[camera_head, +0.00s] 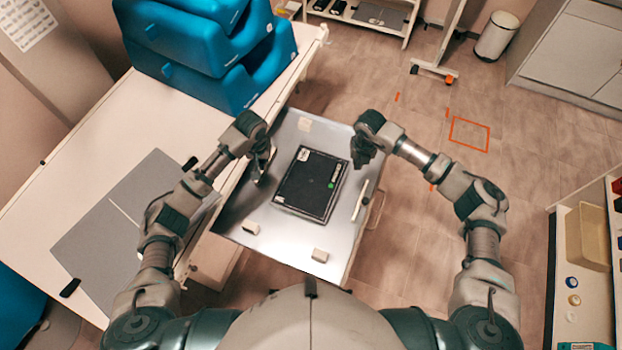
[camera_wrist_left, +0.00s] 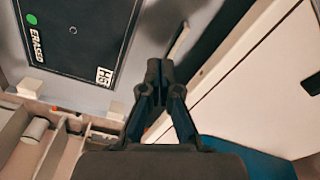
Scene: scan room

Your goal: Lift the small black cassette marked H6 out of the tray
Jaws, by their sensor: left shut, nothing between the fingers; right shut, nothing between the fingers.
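The flat black cassette (camera_head: 308,188) lies on the grey metal tray (camera_head: 262,222). It has a white label at its far left corner and a green dot on its right side. In the left wrist view the cassette (camera_wrist_left: 75,38) shows the marks H6 and ERASED. My left gripper (camera_head: 261,172) is shut and empty, left of the cassette and apart from it. Its closed fingers show in the left wrist view (camera_wrist_left: 158,72), beside the H6 corner. My right gripper (camera_head: 363,162) is shut and empty, just right of the cassette's far right corner.
Small pale blocks (camera_head: 320,255) and a light bar (camera_head: 360,200) lie on the tray around the cassette. A white table (camera_head: 110,130) with blue padded pieces (camera_head: 215,55) stands to the left. Open floor (camera_head: 430,230) lies to the right, with a shelf beyond.

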